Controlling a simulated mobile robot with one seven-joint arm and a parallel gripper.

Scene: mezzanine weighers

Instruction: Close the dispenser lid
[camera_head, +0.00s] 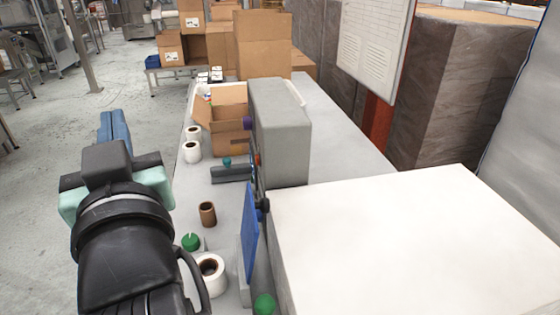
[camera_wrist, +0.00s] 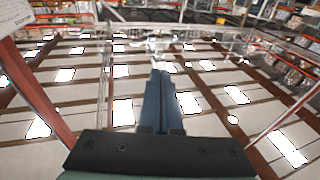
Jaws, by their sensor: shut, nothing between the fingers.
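A grey machine housing (camera_head: 282,140) stands on the long table, with small knobs on its left side; it looks like the dispenser. A blue flat panel (camera_head: 250,232) stands steeply upright at its near left side, seen nearly edge-on. It may be the lid, but I cannot tell for sure. My gripper (camera_head: 113,128) is left of the table's left edge in the head view, apart from the machine and panel.
A large white box (camera_head: 410,245) fills the near right. Brown core (camera_head: 207,214), white roll (camera_head: 210,275) and green-topped item (camera_head: 190,242) stand along the table's left edge. An open carton (camera_head: 232,135) sits behind. Floor to the left (camera_head: 60,130) is mostly clear.

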